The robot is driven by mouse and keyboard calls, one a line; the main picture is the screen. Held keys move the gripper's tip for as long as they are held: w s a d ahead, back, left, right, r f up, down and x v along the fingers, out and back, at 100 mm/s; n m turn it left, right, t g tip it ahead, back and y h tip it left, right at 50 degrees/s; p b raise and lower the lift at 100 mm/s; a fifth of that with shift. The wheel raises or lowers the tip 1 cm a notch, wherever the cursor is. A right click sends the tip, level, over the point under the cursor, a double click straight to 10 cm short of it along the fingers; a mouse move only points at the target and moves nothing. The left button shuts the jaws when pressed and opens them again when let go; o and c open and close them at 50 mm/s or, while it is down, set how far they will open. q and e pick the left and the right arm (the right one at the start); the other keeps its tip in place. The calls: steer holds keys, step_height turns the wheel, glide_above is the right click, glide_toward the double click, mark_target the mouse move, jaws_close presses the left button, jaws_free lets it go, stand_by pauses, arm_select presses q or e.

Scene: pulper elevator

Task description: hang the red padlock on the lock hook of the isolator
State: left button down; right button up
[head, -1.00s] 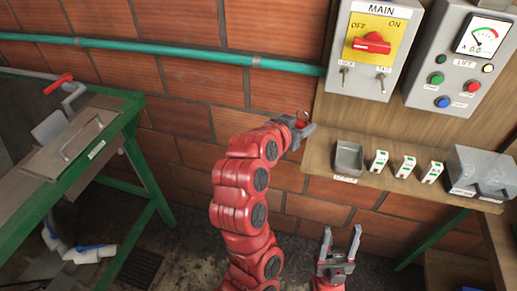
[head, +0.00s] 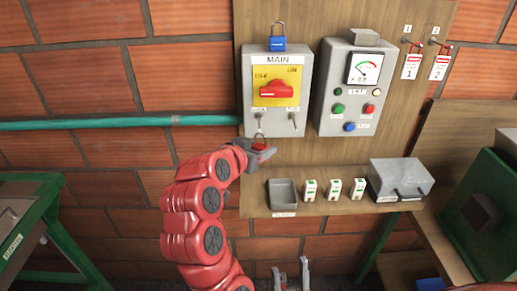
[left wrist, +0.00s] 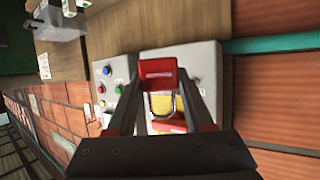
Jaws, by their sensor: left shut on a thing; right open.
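The red padlock (head: 263,147) is held by my left gripper (head: 257,150), its shackle pointing up. In the left wrist view the padlock (left wrist: 158,74) sits between the fingertips, its shackle toward the isolator. The isolator (head: 275,70) is a grey MAIN box with a yellow plate and a red handle. Two small hooks stick out below the plate; the left one (head: 259,116) is above the padlock's shackle, which appears apart from it. The exact depth gap is unclear. My right gripper (head: 291,276) is open and empty, low at the picture's bottom edge.
A blue padlock (head: 278,38) is at the isolator's top. The control box (head: 350,90) is close on the right. A shelf below holds a grey tray (head: 283,197), several small white-green items and a grey box (head: 400,180). A green pipe (head: 120,122) meets the isolator's left.

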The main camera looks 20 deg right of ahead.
arm_select(q)
steer(key=shift+w+d+p, duration=0.2)
steer(key=shift+w+p, duration=0.4)
steer(key=shift+w, duration=0.65)
steer(key=shift+w+d+f, duration=0.2)
steer(key=shift+w+f, duration=0.05)
steer(key=shift+w, duration=0.3)
steer(key=shift+w+d+f, duration=0.2)
steer(key=shift+w+f, duration=0.05)
steer(key=shift+w, duration=0.35)
steer(key=shift+w+d+f, duration=0.2)
steer(key=shift+w+f, duration=0.05)
steer(key=shift+w, duration=0.3)
steer(key=shift+c, duration=1)
jaws_free()
